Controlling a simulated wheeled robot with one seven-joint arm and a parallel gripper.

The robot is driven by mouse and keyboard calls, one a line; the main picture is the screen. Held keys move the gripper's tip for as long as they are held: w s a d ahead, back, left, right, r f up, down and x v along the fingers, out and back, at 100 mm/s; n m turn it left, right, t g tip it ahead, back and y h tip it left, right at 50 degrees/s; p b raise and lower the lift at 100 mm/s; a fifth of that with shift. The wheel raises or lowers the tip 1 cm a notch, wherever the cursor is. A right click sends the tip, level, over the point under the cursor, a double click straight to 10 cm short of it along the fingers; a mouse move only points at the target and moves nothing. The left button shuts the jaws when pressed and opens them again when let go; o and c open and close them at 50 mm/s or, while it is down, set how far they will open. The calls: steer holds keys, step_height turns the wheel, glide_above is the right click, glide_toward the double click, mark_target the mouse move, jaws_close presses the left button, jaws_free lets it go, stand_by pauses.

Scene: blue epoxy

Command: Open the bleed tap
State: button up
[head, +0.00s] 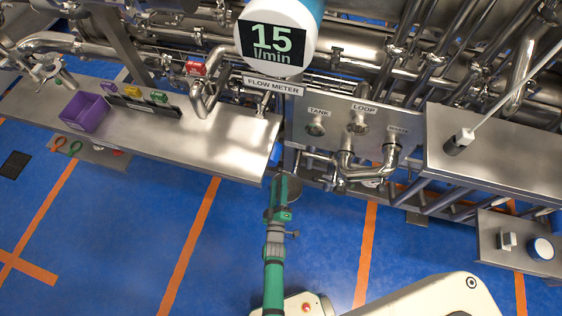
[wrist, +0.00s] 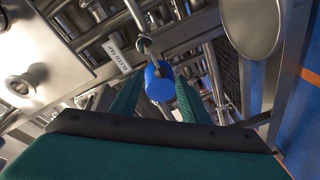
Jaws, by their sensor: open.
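In the wrist view a tilted white label (wrist: 117,55) reads as the bleed tap's. Right of it is a small steel fitting (wrist: 145,46) with a round blue part (wrist: 158,84) just below it in the picture, which I take to be the tap. My gripper (wrist: 158,92) is open and empty, its two green fingers either side of the blue part in the picture. I cannot tell the gap in depth, and no touch shows. In the head view my gripper (head: 283,180) is at the right end of the left bench; the tap cannot be made out there.
The flow meter (head: 278,38) reads 15 l/min. A steel panel (head: 340,118) with TANK and LOOP labels stands to the right. The left bench (head: 215,130) carries a purple bin (head: 84,112). A round steel disc (wrist: 254,24) is close at the wrist view's upper right. Pipes crowd behind.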

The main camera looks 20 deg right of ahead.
steer(key=x, duration=1)
steer(key=shift+w, duration=0.3)
steer(key=shift+d, duration=0.1)
jaws_close()
